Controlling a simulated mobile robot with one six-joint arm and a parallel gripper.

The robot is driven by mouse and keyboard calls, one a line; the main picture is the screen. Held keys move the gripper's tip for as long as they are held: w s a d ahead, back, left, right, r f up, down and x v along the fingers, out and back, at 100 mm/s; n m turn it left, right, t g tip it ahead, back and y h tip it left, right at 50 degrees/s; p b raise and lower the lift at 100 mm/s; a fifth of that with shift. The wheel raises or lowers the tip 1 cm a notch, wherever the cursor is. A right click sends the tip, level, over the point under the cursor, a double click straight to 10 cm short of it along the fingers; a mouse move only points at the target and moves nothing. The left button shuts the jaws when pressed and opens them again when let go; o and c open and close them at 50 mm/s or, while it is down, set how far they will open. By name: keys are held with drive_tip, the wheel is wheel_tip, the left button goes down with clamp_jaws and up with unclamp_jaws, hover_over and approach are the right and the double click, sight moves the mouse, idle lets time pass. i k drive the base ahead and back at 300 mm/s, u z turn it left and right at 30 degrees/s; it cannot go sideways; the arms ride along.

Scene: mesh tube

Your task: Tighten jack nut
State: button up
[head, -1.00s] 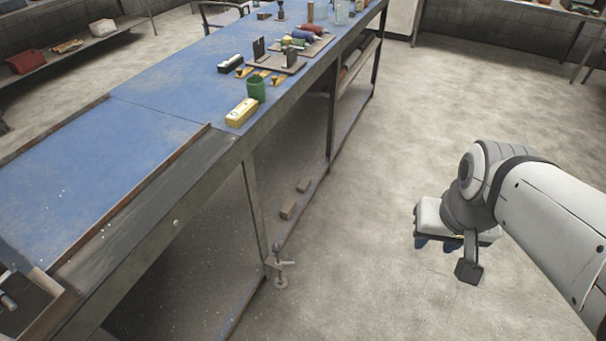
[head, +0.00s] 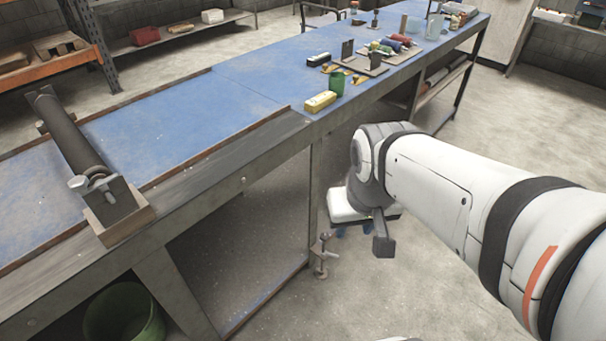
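A small metal screw jack with a crossbar (head: 322,256) stands upright by the foot of the bench leg. It is too small to make out a separate nut. A dark tube (head: 75,145) lies in a cradle on the bench at the left, with a metal screw fitting (head: 92,186) at its near end. My gripper (head: 353,232) points downward beside the bench, above and slightly right of the floor jack.
The blue-topped bench (head: 215,105) runs from lower left to upper right. On it are a yellow box (head: 320,102), a green cup (head: 337,84) and several tools. A green bucket (head: 125,315) stands under the bench. The floor (head: 470,140) to the right is clear.

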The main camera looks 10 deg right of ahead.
sight(326, 252)
drive_tip(key=z, duration=0.05)
drive_tip(key=i, duration=1)
drive_tip(key=u, duration=0.05)
